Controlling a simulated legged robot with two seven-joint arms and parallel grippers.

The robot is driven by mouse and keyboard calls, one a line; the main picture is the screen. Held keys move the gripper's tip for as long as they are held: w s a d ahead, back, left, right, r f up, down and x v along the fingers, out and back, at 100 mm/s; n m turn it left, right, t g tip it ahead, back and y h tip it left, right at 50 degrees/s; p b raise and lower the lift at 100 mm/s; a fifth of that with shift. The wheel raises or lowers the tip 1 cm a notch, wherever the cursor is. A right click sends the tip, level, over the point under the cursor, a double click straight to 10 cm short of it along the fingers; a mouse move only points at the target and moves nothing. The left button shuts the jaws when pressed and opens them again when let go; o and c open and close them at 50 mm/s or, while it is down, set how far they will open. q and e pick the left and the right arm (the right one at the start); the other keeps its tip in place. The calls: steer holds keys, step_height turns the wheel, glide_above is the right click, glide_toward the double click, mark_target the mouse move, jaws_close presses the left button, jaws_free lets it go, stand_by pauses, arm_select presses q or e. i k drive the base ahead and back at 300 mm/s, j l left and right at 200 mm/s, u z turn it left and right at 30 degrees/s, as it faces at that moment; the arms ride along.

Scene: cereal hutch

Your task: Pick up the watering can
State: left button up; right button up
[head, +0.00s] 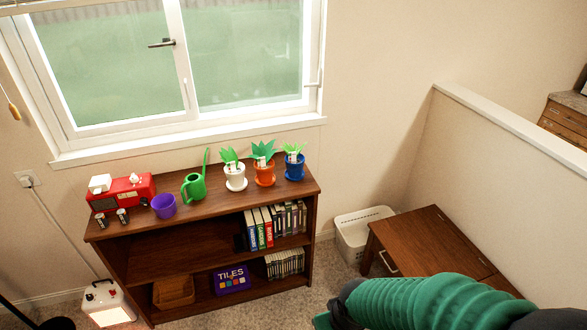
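The green watering can (194,187) stands upright on top of the brown wooden shelf unit (205,213) under the window. Its long thin spout rises up to the right. A purple pot (164,206) is to its left and a white potted plant (235,177) to its right. Nothing of mine touches the can. My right arm, with a green ribbed sleeve, comes in at the bottom right, far from the can. Its gripper fingers do not show clearly; they are cut off or hidden at the bottom edge. My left gripper is not in view.
A red radio (121,191) with small batteries in front is at the shelf top's left. An orange pot (264,174) and a blue pot (294,167) are at its right. A brown wooden table (430,243), a white bin (358,230) and a low wall stand to the right.

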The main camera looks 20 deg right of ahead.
mark_target(193, 183)
steer(key=i+j+z, duration=0.15)
steer(key=i, duration=0.3)
steer(key=i+j+z, duration=0.1)
steer(key=i, duration=0.4)
steer(key=i+j+z, duration=0.15)
steer(key=i+j, duration=0.2)
steer(key=i+j+z, duration=0.15)
steer(key=i+j, duration=0.15)
steer(key=i, duration=0.25)
